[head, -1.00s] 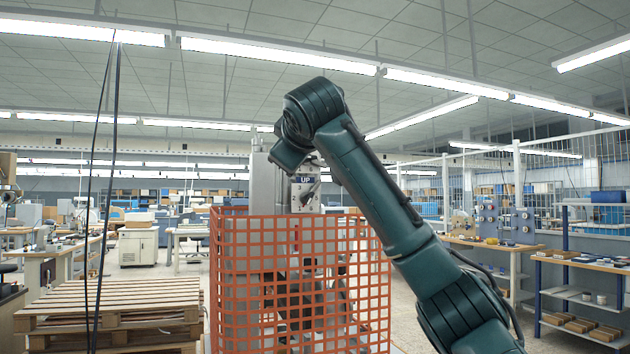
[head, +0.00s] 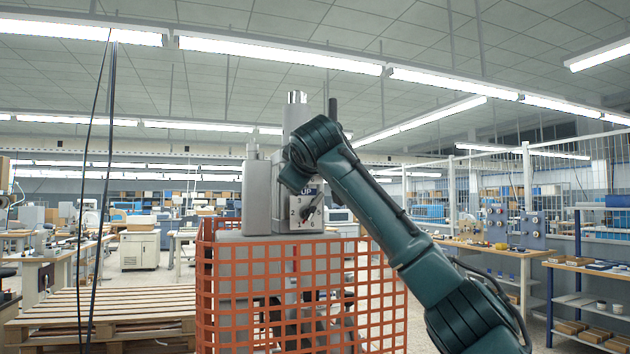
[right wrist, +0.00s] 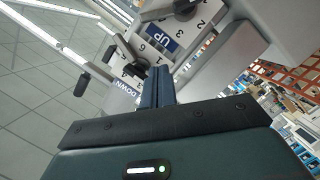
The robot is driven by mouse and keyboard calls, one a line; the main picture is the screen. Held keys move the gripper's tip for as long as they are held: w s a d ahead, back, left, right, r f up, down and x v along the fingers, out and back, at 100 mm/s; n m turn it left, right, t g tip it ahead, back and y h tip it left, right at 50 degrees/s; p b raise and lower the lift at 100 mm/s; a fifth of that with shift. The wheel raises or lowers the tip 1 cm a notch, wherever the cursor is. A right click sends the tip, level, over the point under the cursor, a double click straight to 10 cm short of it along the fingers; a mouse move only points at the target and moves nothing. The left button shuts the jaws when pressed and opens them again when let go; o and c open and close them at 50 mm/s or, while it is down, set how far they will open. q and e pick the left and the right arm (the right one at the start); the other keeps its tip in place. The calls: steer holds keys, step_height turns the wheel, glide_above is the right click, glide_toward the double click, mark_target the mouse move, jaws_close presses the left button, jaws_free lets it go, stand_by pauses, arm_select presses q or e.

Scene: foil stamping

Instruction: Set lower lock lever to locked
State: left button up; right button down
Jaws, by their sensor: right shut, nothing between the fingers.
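The grey stamping machine (head: 257,200) stands in the middle of the head view, with a numbered dial plate (head: 306,212) under an UP label. My right arm comes in from the right in front of it; its gripper is hidden there. In the right wrist view my right gripper (right wrist: 158,88) is shut and empty, its fingers pointing at the machine face between the UP label (right wrist: 162,36) and the DOWN label (right wrist: 125,88). A black-ended lever (right wrist: 82,83) sticks out left of the DOWN label. I cannot tell whether it is the lower lock lever, or whether the fingers touch anything.
An orange mesh guard (head: 300,300) stands around the machine's lower part. Wooden pallets (head: 110,312) are stacked to its left, with dark cables (head: 101,200) hanging above them. Workbenches (head: 500,255) and a shelf rack (head: 590,290) stand on the right.

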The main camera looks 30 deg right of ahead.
mark_target(314, 193)
steer(key=d, duration=0.1)
steer(key=w+d+f, duration=0.1)
steer(key=w+d+f+p, duration=0.1)
steer(key=shift+d+f, duration=0.15)
steer(key=shift+d, duration=0.1)
steer(key=shift+s+d+f, duration=0.1)
steer(key=shift+d+f, duration=0.2)
steer(key=shift+f, duration=0.1)
steer(key=shift+b, duration=0.3)
steer(key=shift+s+d+m, duration=0.1)
steer(key=shift+d+m, duration=0.05)
steer(key=shift+m, duration=0.15)
